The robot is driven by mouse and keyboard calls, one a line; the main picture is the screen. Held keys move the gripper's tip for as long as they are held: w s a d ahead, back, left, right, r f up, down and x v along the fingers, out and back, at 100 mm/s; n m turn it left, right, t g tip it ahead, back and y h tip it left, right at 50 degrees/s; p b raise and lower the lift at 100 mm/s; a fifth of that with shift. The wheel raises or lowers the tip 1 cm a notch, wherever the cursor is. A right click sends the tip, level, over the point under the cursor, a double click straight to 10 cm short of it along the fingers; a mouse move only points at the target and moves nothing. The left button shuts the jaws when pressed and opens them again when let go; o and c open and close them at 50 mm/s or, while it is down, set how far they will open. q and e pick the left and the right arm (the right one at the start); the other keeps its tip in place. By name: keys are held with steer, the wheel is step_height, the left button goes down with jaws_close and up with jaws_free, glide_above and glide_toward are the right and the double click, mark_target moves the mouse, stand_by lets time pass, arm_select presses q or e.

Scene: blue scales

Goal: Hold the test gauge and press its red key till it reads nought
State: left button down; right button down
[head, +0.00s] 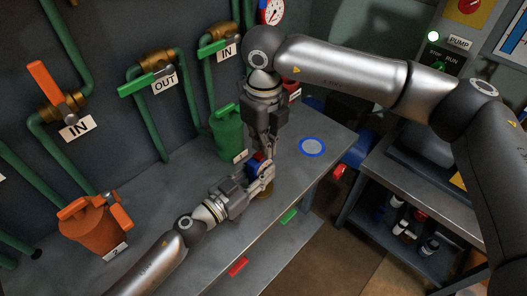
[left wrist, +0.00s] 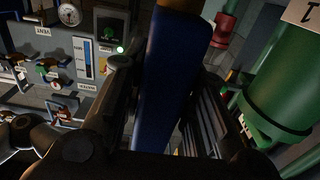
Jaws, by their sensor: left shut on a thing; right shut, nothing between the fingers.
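The test gauge (head: 254,164) shows in the head view as a small blue body with a bit of red, mostly hidden among the gripper fingers. In the left wrist view its blue side (left wrist: 172,80) stands between the dark fingers. My left gripper (head: 265,178) is shut on the gauge, above the bench. My right gripper (head: 270,157) is shut and empty, pointing down from above, close over the gauge. I cannot tell whether it touches the red key. The gauge's reading is hidden.
A green can (head: 227,133) stands behind the grippers, and an orange can (head: 90,228) stands at the left. A blue-ringed disc (head: 312,147) lies on the bench (head: 185,185) to the right. Valves and pipes line the wall. A lower shelf (head: 380,228) holds bottles.

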mark_target(263, 161)
step_height(263, 161, up, 11)
steer(key=shift+f, duration=0.15)
stand_by(0.4)
arm_select(q)
steer(key=c, duration=1.1)
jaws_free()
steer(key=shift+s+a, duration=0.15)
steer(key=v, duration=1.1)
steer(key=shift+s+a, duration=0.25)
steer(key=shift+a, duration=0.05)
